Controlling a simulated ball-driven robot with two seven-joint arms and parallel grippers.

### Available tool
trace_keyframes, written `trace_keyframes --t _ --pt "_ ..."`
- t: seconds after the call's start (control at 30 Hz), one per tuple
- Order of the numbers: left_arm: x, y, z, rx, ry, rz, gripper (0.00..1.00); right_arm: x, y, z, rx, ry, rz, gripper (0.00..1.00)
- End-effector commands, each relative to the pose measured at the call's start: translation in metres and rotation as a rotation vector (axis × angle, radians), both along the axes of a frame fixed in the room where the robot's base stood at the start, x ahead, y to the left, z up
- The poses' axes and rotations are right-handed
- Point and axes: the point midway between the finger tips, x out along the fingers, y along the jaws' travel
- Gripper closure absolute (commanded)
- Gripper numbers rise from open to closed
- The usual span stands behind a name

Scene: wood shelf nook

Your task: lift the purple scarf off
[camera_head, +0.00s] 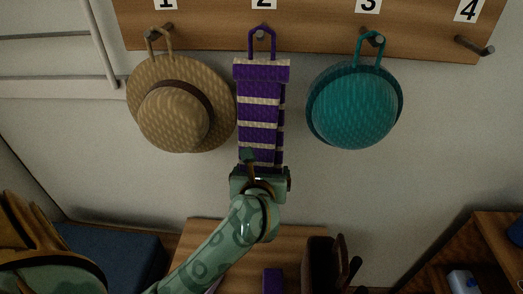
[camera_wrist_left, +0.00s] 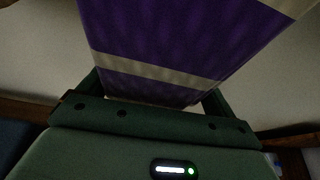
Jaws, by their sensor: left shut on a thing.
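The purple scarf (camera_head: 262,112) with cream stripes hangs by its purple loop from the peg (camera_head: 261,33) under number 2 on the wooden board. My left gripper (camera_head: 260,172) is at the scarf's lower part and is shut on it. In the left wrist view, the scarf (camera_wrist_left: 180,40) runs down between the two fingers (camera_wrist_left: 155,98) of my gripper. The fingertips are mostly hidden by the scarf. The loop is still around the peg. My right gripper is not in view.
A straw hat (camera_head: 175,110) hangs on peg 1 and a teal hat (camera_head: 354,105) on peg 3, close on either side. Peg 4 (camera_head: 474,46) is empty. Below are a wooden surface (camera_head: 205,238), a blue cushion (camera_head: 105,262) and a dark brown bag (camera_head: 322,262).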

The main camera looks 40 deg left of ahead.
Motion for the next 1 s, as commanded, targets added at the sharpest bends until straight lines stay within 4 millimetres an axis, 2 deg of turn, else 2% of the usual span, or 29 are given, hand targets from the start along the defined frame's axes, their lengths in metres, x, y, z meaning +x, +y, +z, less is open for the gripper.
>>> trace_keyframes --t 0.13,0.27,0.8,1.0 --pt "-0.004 -0.003 0.004 -0.001 0.006 -0.002 0.34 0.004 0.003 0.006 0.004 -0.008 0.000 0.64" --pt "-0.014 -0.009 0.019 -0.001 0.004 -0.004 0.34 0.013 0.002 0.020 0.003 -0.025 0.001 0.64" --pt "-0.103 -0.063 0.072 -0.003 0.004 -0.002 0.34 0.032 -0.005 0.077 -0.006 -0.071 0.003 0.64" --pt "-0.118 -0.073 0.083 -0.001 0.002 -0.001 0.34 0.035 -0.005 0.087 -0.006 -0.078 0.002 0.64"
